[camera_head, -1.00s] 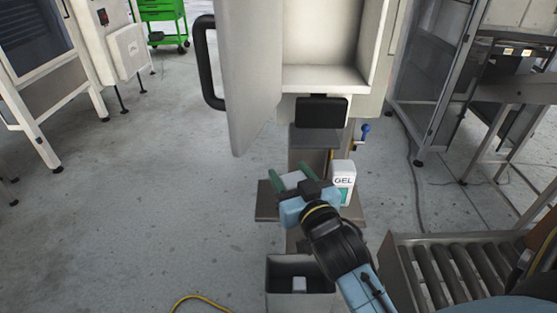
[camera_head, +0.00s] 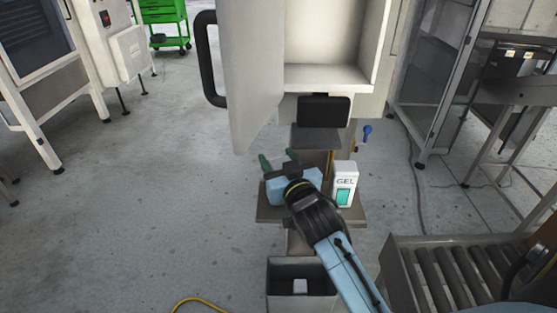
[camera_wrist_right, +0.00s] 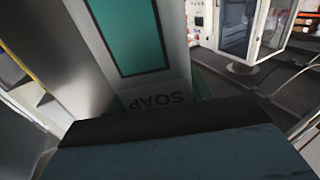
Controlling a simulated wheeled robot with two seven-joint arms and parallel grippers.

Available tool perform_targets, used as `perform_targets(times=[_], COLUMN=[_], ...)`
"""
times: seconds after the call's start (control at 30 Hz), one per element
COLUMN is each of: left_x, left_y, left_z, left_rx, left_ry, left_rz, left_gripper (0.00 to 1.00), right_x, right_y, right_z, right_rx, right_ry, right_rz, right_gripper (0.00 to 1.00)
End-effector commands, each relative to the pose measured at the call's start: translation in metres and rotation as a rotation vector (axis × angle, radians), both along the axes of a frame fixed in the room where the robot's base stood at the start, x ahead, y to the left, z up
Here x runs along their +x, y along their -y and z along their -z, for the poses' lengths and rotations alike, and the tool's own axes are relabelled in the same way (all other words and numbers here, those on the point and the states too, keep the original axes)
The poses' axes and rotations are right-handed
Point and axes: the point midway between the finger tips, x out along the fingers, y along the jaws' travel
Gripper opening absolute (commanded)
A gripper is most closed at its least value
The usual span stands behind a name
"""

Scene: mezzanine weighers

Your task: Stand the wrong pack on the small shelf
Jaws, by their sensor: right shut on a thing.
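My right gripper (camera_head: 279,160) is over the left part of a small grey-brown shelf (camera_head: 353,216) on the column. It is shut on a white soap pack, which the head view does not clearly show. In the right wrist view the soap pack (camera_wrist_right: 178,60) is close up, with a teal panel and the word SOAP upside down. A white GEL pack (camera_head: 345,178) with a teal panel stands upright on the right side of the small shelf, apart from the gripper fingers. My left gripper is not in view.
An open white cabinet (camera_head: 325,76) with a swung-out door (camera_head: 250,80) stands above, with a dark screen (camera_head: 324,111) and grey plate (camera_head: 316,138) below. A bin (camera_head: 285,268) holding a white item sits below the shelf. A roller conveyor (camera_head: 440,275) is at right.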

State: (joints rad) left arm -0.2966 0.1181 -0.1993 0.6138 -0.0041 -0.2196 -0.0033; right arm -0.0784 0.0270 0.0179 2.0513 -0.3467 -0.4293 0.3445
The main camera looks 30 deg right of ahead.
Motion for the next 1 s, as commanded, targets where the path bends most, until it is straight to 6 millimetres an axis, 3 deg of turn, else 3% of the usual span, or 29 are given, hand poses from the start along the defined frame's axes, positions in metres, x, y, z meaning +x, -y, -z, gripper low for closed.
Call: perform_targets(times=[0.1,0.13,0.27,0.67,1.0], left_x=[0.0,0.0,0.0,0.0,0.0], left_y=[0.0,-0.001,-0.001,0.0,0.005], left_z=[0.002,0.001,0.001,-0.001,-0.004], left_rx=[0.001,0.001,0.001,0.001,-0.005], left_ry=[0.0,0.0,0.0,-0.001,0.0], left_rz=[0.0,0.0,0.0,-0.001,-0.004], left_gripper=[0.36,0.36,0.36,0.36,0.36], right_x=[0.0,0.0,0.0,-0.004,-0.065], right_y=[0.0,0.0,0.0,-0.001,-0.01], right_z=[0.003,0.003,0.003,0.0,0.0], right_rx=[0.001,0.0,0.0,0.001,0.003], right_ry=[0.002,-0.001,-0.001,0.0,-0.004], right_rz=[0.0,0.0,0.0,-0.001,0.001], right_gripper=[0.03,0.55,0.72,0.72,0.72])
